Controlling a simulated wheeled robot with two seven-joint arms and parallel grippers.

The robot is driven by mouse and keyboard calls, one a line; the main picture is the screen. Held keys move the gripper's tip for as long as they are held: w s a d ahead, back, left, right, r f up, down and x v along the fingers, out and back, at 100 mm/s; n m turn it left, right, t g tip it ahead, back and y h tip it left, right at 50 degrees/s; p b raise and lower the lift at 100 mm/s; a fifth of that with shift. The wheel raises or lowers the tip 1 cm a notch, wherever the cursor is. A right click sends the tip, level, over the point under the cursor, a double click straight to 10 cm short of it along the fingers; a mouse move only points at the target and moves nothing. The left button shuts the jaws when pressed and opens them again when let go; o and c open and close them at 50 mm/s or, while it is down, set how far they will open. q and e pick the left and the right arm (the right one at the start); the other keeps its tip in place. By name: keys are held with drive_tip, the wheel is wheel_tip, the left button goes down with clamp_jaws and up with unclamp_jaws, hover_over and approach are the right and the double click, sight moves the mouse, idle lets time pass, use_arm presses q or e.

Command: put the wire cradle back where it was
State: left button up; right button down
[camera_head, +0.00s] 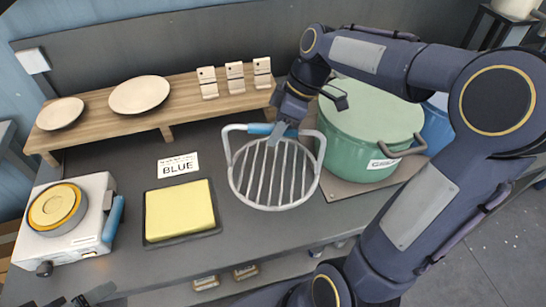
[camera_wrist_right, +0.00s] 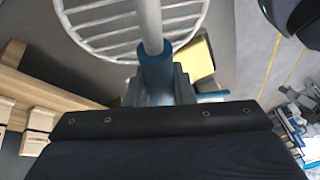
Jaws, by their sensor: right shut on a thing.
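The wire cradle (camera_head: 274,176) is a round grey grate with an arched handle and a blue grip. It is over the worktop, between the yellow pad and the green pot. My right gripper (camera_head: 277,132) is shut on the blue grip; in the right wrist view the blue grip (camera_wrist_right: 155,72) sits between the jaws, with the grate (camera_wrist_right: 105,28) beyond. I cannot tell whether the cradle touches the worktop. Dark parts at the bottom left edge seem to be my left gripper (camera_head: 85,299); its jaws are not clear.
A green lidded pot (camera_head: 365,145) stands close right of the cradle. A wooden shelf (camera_head: 185,105) holds two plates and several small card stands.

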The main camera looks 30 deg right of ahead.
hover_over(276, 169)
drive_tip(key=shift+f, duration=3.15)
drive_tip(key=shift+s+f, duration=0.1)
drive_tip(key=c, duration=1.2)
unclamp_jaws()
drive_tip(key=shift+c, duration=0.2)
drive_tip(key=w+v, duration=0.1)
drive_tip(key=v, duration=1)
drive_tip(key=s+a+f+m+t, duration=0.2)
drive_tip(key=s+a+f+m, duration=0.1)
drive_tip(key=s+m, duration=0.3)
drive_tip(key=s+a+f+m+t+h, duration=0.1)
drive_tip(key=s+a+f+m+t, duration=0.1)
drive_tip(key=s+a+m, duration=0.4)
drive_tip(key=s+f, duration=0.1)
drive_tip(key=s, duration=0.3)
drive_tip(key=shift+s+t, duration=0.3)
drive_tip(key=shift+a, duration=0.1)
